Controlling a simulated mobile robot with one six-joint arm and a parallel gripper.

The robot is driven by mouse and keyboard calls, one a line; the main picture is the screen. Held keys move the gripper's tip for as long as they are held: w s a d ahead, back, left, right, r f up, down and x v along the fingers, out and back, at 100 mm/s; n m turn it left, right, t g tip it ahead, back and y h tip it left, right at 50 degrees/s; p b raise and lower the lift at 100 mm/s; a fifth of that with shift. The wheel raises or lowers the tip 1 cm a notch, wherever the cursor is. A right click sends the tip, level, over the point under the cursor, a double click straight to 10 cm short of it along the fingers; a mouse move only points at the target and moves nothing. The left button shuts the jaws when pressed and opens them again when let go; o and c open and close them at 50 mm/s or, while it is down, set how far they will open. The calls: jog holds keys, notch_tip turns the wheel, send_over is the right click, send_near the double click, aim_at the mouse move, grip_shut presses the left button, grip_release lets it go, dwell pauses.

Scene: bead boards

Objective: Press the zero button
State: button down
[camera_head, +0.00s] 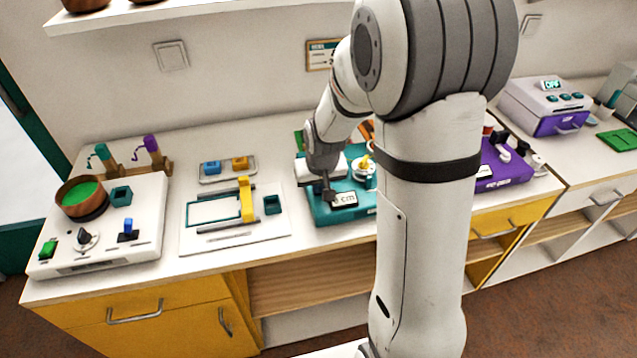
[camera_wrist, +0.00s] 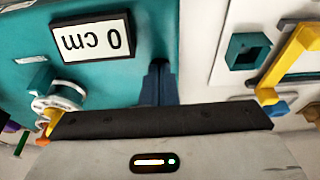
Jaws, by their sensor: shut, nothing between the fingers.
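A teal device (camera_head: 325,212) stands on the counter in the middle, partly behind my arm. Its display (camera_head: 344,199) reads "0 cm"; the display is upside down in the wrist view (camera_wrist: 92,44). A white round part with yellow on it (camera_head: 363,168) sits on the device and also shows in the wrist view (camera_wrist: 58,100). I cannot make out a button marked zero. My gripper (camera_head: 328,194) points down over the device, just left of the display. Its dark fingers (camera_wrist: 159,72) are shut and empty; I cannot tell whether the tips touch the device.
Left of the device is a white board with a yellow slider (camera_head: 246,200) and a teal block (camera_head: 272,204). Further left is a white stove-like board (camera_head: 140,215) with a pot (camera_head: 68,186). A purple device (camera_head: 510,174) stands right of my arm. The front counter strip looks clear.

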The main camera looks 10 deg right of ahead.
notch_tip(320, 180, up, 4)
jog(key=shift+f+p, duration=0.1)
jog(key=shift+p, duration=1.05)
jog(key=v, duration=1)
